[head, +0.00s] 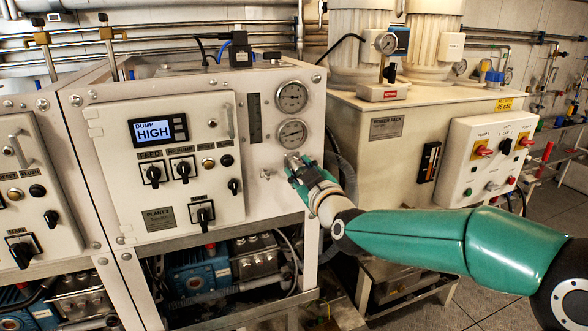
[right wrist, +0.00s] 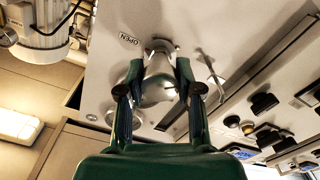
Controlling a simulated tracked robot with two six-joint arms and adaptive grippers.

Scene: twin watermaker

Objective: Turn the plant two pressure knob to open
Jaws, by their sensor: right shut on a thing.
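The plant two panel (head: 190,160) carries a "PLANT 2" label and a lit display (head: 152,131) reading "DUMP HIGH". My right gripper (head: 293,166) is at the right side of this unit, just below two round gauges, and largely hides the knob in the head view. In the right wrist view, the silver pressure knob (right wrist: 160,86) sits between the two fingers of my right gripper (right wrist: 158,80), which is shut on it. An "OPEN" label (right wrist: 130,40) is on the plate beside the knob. My left gripper is not in view.
The lower gauge (head: 292,134) is close above my right gripper. A small metal valve (head: 267,174) sits just left of it. A power pack cabinet (head: 385,150) stands to the right, with a switch box (head: 490,150) on it. Black switches (head: 183,170) line the panel.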

